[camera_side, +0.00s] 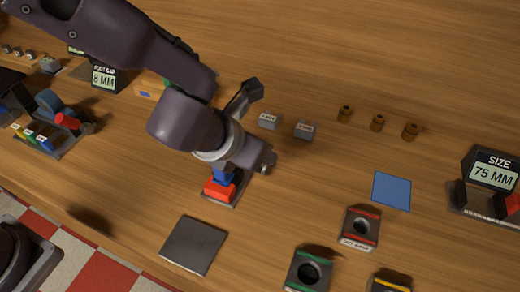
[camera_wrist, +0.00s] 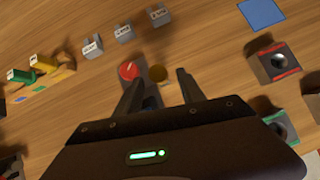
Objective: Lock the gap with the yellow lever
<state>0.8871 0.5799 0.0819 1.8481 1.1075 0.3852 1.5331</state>
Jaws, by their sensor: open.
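A yellow lever (camera_wrist: 44,63) shows at the left of the wrist view, beside a green one (camera_wrist: 20,76), with small coloured marks near their feet. In the side view my arm mostly hides that area. My gripper (camera_wrist: 157,82) is open, with nothing held between its fingers. I cannot make out the gap itself.
Labelled grey blocks (camera_side: 303,130) and brown cylinders (camera_side: 377,122) stand behind. A blue square (camera_side: 391,190), ring housings (camera_side: 360,228) and a size gauge (camera_side: 491,172) lie to the right. A dark plate (camera_side: 193,245) lies in front. A "ROOT GAP 8 MM" display (camera_side: 104,78) stands at left.

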